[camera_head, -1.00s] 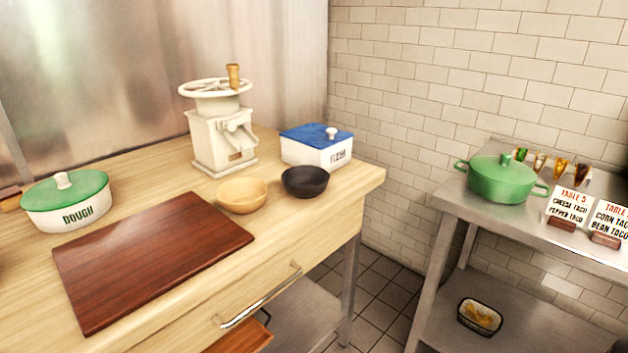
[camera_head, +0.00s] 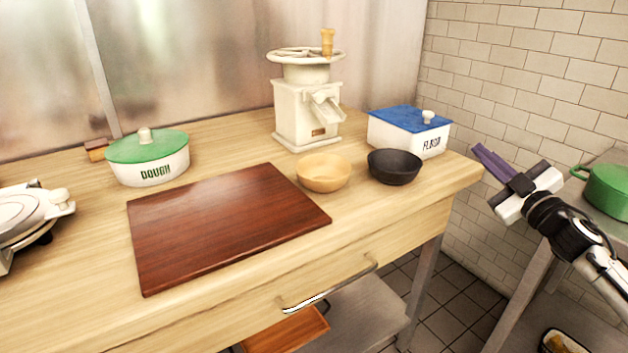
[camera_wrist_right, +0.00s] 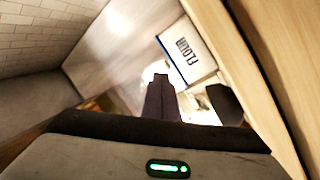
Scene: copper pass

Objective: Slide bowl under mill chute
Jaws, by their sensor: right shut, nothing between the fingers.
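The white mill (camera_head: 306,105) stands at the back of the wooden counter, its chute (camera_head: 327,107) pointing to the front right. A light wooden bowl (camera_head: 323,173) sits upright on the counter in front of the mill, not under the chute. A dark bowl (camera_head: 394,167) stands just right of it. My right gripper (camera_head: 483,158) is shut and empty, raised at the counter's right end, apart from both bowls. In the right wrist view its fingers (camera_wrist_right: 160,98) point toward the flour box (camera_wrist_right: 187,48). My left gripper is out of view.
The blue-lidded flour box (camera_head: 408,133) stands behind the dark bowl. A brown board (camera_head: 220,225) lies left of the bowls. A green-lidded dough dish (camera_head: 150,160) and a pale appliance (camera_head: 30,215) are further left. A green pot (camera_head: 606,190) sits on the right-hand table.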

